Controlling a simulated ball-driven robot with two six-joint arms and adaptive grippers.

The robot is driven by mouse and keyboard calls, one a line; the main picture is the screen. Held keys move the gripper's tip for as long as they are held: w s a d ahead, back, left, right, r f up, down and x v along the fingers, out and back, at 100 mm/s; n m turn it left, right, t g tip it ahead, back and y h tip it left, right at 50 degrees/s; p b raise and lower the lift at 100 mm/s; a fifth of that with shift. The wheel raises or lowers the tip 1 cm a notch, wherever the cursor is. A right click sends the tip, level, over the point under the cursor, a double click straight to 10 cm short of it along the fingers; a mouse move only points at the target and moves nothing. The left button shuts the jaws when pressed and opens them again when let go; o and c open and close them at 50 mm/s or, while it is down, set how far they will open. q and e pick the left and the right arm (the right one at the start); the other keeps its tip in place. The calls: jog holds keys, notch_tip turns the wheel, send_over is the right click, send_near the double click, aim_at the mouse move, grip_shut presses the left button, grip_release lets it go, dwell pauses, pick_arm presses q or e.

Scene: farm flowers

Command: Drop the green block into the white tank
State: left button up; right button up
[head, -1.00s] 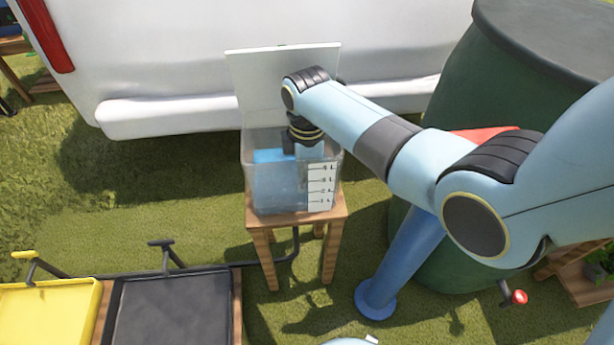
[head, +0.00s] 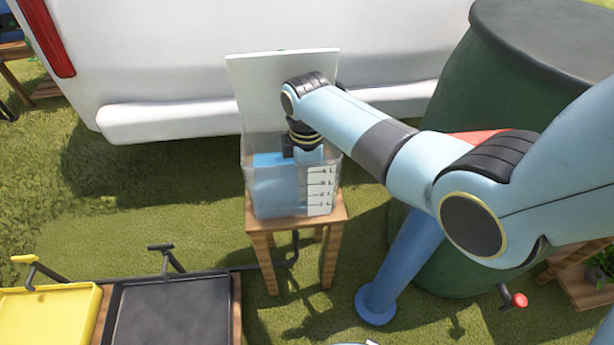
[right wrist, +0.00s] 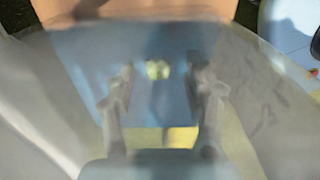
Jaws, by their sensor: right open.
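The tank (head: 265,200) is a clear, whitish box with a white scale on its right side and a raised white lid (head: 285,85). It stands on a wooden stool (head: 258,228). My right arm reaches down to the tank, and its gripper is largely hidden by the wrist and tank wall. In the right wrist view my right gripper (right wrist: 161,80) has its two fingers apart, with blurred tank walls around them. A small pale yellow-green spot (right wrist: 158,69) shows between the fingertips; I cannot tell whether it is the green block. My left gripper is not in view.
A white vehicle (head: 180,50) stands close behind the tank, and a dark green barrel (head: 540,120) is to the right. A yellow tray (head: 45,318) and a black tray (head: 172,310) are at the lower left. Grass is open around the stool.

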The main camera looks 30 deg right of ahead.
jog(key=shift+s+a+f, duration=0.25)
jog(key=shift+s+f, duration=0.2)
jog(key=shift+w+r, duration=0.1)
jog(key=shift+r, duration=0.2)
notch_tip(320, 180, up, 13)
jog(key=p, duration=0.5)
jog(key=shift+w+d+f, duration=0.15)
jog(key=shift+w+d, duration=0.05)
jog(key=shift+w, duration=0.05)
